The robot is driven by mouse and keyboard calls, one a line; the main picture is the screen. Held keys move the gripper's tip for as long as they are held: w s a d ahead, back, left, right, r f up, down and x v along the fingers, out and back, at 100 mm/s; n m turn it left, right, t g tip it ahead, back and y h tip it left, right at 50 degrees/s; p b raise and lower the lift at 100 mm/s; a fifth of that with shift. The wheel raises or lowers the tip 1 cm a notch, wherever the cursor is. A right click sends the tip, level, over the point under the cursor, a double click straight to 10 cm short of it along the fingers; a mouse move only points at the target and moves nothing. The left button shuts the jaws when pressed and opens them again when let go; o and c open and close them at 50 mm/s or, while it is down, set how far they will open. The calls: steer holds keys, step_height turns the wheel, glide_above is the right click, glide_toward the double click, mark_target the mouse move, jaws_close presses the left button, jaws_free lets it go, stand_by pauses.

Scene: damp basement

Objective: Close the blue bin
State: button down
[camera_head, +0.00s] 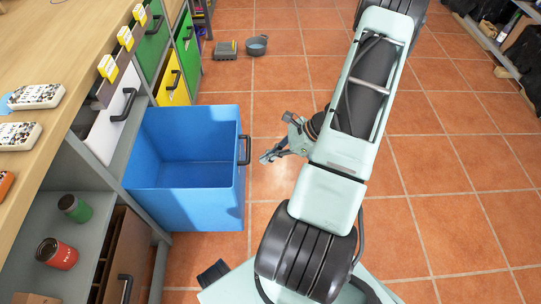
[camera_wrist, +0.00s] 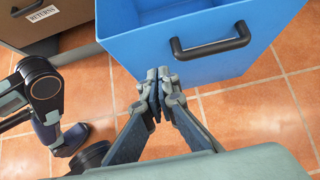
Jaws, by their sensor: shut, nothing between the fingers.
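The blue bin (camera_head: 185,209) is a drawer pulled out of the shelf unit at the left, empty inside, with a black handle (camera_head: 245,150) on its front. In the wrist view the bin (camera_wrist: 205,68) fills the upper right, its handle (camera_wrist: 211,47) crossing the front panel. My gripper (camera_head: 265,158) is to the right of the bin's front in the head view, close to the handle. In the wrist view my gripper (camera_wrist: 158,76) is shut and empty, its tips in front of the bin's front panel, left of and below the handle. I cannot tell whether the tips touch the panel.
White (camera_head: 104,130), yellow (camera_head: 177,85) and green (camera_head: 153,43) bins sit closed in the unit. A brown bin (camera_wrist: 45,28) labelled RETURNS is beside the blue one. A pot (camera_head: 257,46) is on the far floor; the tiled floor at right is clear.

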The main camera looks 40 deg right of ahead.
mark_target(244, 164)
steer(key=shift+w+a+f+b, duration=0.35)
steer(key=shift+w+a+f, duration=0.3)
steer(key=shift+a, duration=0.4)
steer(key=shift+w+a+f+b, duration=0.3)
steer(key=shift+w+a+f, duration=0.4)
steer(key=shift+a, duration=0.4)
steer(key=shift+w+a+f+b, duration=0.35)
steer(key=shift+w+a+f, duration=0.15)
steer(key=shift+w+a, duration=0.4)
steer(key=shift+a, duration=0.2)
